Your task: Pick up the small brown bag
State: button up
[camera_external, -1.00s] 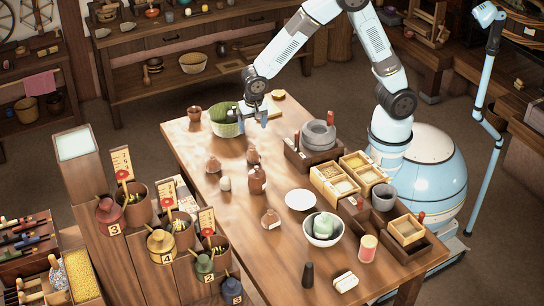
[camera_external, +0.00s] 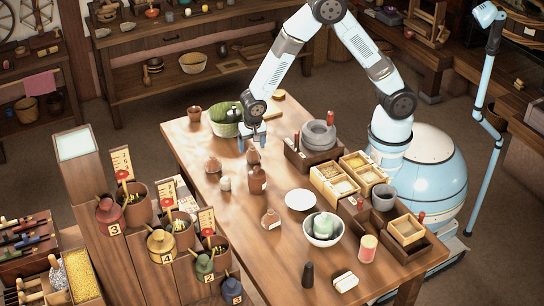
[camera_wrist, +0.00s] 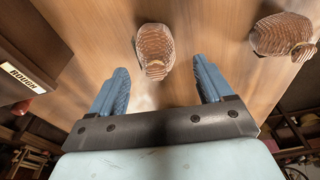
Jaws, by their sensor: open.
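A small brown bag (camera_external: 253,157) stands on the wooden table, just in front of my gripper (camera_external: 252,142). In the wrist view a brown, ridged bag (camera_wrist: 155,48) lies ahead, between the lines of my two blue fingers (camera_wrist: 162,85), apart from them. My gripper is open and empty above the table. A second brown bag (camera_external: 213,166) stands to the left; a similar one (camera_wrist: 283,35) shows at the right of the wrist view. Other brown pieces stand nearer the front: a taller one (camera_external: 257,180) and a squat one (camera_external: 270,219).
A green-and-white bowl (camera_external: 225,125) stands close left of my gripper. A dark box with grey stones (camera_external: 312,145) is to the right; a box labelled "ROUGH" (camera_wrist: 22,76) shows in the wrist view. A small white jar (camera_external: 225,184) and white plate (camera_external: 300,200) stand farther forward.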

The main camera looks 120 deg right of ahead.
aim_at(252, 147)
notch_tip(252, 147, down, 4)
jog(key=shift+s+f, duration=0.15)
jog(key=shift+c, duration=0.2)
jog(key=shift+d, duration=0.1)
jog(key=c, duration=1.1)
